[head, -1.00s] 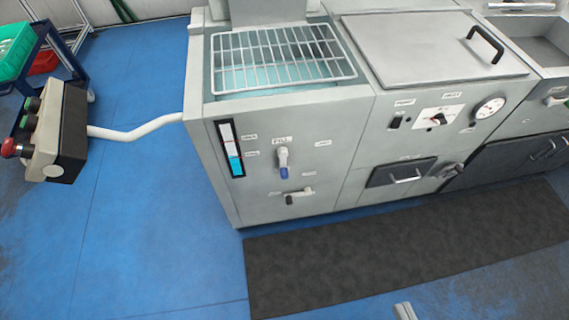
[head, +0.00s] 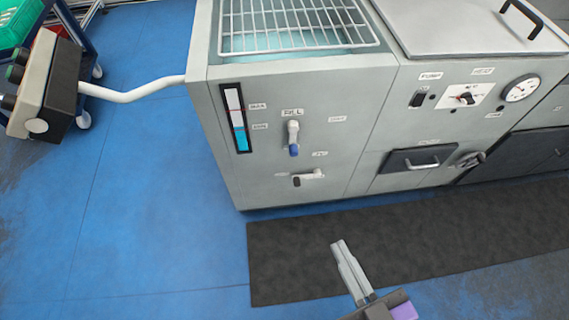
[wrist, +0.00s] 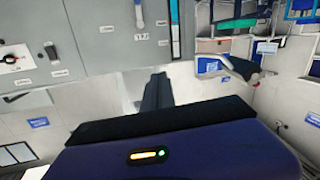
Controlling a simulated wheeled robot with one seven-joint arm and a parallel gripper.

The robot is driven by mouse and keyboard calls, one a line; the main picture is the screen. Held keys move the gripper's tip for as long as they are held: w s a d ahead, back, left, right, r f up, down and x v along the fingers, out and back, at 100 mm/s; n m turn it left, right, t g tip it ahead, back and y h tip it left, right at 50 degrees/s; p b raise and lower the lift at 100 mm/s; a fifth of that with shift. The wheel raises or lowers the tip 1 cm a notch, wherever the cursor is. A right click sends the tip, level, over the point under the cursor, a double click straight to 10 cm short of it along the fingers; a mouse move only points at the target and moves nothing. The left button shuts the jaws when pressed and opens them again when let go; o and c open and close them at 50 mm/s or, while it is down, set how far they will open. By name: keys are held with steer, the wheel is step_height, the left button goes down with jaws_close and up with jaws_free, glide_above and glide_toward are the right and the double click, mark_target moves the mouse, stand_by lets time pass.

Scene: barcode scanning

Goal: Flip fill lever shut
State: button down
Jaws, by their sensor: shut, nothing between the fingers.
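The fill lever (head: 293,138) is on the front panel of the grey machine, under a FILL label. It hangs straight down, with its blue grip at the bottom. In the wrist view, which is upside down, the lever (wrist: 138,14) is at the top edge and partly cut off. My gripper (head: 339,245) is shut and empty, low in the head view, below and right of the lever and apart from it. Its dark fingers (wrist: 157,92) show in the middle of the wrist view.
A second lever (head: 309,177) with a black tip lies sideways below. A level gauge (head: 236,118) with blue fluid is left of the fill lever. A dark mat (head: 420,235) lies before the machine. A control box (head: 48,85) on a white arm sticks out at left.

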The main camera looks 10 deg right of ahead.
steer(key=w+a+f+n+g+b, duration=0.1)
steer(key=w+a+f+n+b, duration=0.8)
steer(key=w+a+f, duration=0.75)
steer(key=w+a+t+h+b, duration=0.1)
steer(key=w+a+h+b, duration=0.15)
steer(key=w, duration=0.35)
steer(key=d+m+h, duration=0.1)
steer(key=d+h, duration=0.4)
steer(key=d, duration=0.1)
steer(key=shift+w+d+m+h, duration=0.3)
steer(key=shift+w+d+h, duration=0.05)
steer(key=shift+w+d, duration=0.05)
